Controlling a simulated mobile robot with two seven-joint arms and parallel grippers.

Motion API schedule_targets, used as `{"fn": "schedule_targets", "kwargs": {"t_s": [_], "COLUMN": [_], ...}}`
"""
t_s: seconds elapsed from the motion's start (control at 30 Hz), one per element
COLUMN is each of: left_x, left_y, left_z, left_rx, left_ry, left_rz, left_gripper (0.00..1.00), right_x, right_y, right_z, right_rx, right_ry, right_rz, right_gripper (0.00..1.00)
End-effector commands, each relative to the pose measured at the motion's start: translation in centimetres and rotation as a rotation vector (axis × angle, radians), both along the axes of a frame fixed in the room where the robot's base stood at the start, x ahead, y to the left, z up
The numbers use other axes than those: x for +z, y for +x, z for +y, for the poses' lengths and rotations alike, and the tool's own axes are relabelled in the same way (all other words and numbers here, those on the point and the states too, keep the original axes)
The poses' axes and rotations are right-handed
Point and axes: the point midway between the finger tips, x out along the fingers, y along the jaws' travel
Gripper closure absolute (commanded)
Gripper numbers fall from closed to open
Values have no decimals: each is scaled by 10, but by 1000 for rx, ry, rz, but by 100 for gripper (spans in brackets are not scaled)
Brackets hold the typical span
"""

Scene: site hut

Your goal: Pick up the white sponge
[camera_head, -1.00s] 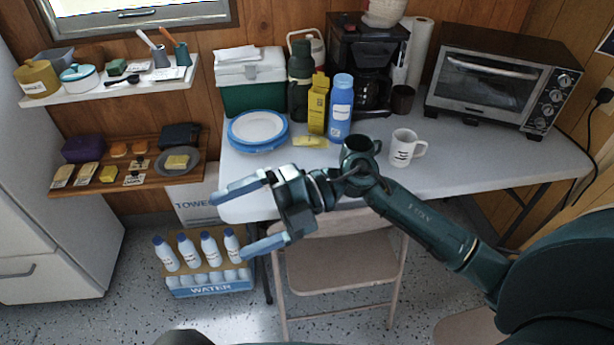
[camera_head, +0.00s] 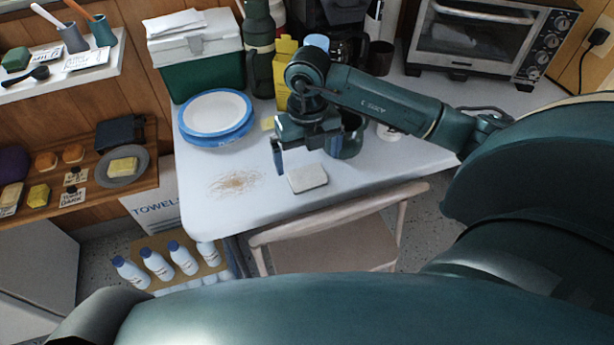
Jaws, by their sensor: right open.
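The white sponge (camera_head: 308,178) is a pale, flat block lying on the white table (camera_head: 205,218), near its front edge. My right gripper (camera_head: 301,160) reaches in from the right, just behind the sponge in the picture, pointing down. One blue finger shows just left of the sponge. My left gripper is not in view.
A brown patch of crumbs or powder (camera_head: 235,182) lies left of the sponge. Blue-rimmed plates (camera_head: 215,115) are behind it. A dark green mug (camera_head: 350,140) is close to the right. A folding chair (camera_head: 335,240) stands at the table's front edge. A toaster oven (camera_head: 475,40) is back right.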

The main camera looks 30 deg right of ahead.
Motion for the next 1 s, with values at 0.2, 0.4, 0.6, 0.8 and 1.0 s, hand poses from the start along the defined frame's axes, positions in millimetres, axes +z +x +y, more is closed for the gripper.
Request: {"fn": "schedule_targets", "kwargs": {"t_s": [0.2, 0.4, 0.6, 0.8, 1.0], "left_x": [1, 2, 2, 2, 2], "left_y": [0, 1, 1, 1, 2], "left_z": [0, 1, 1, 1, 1], "left_rx": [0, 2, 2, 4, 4], "left_ry": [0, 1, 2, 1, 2], "left_rz": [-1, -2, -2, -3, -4], "left_gripper": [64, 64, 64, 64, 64], "right_x": [-19, -49, -57, -56, -56], "right_y": [0, 2, 3, 3, 3], "right_z": [-1, -1, -2, -2, -2], "right_rx": [1, 1, 1, 2, 1], "right_ry": [1, 3, 1, 1, 1], "right_rz": [4, 3, -1, -1, -1], "right_gripper": [2, 2, 2, 7, 23]}}
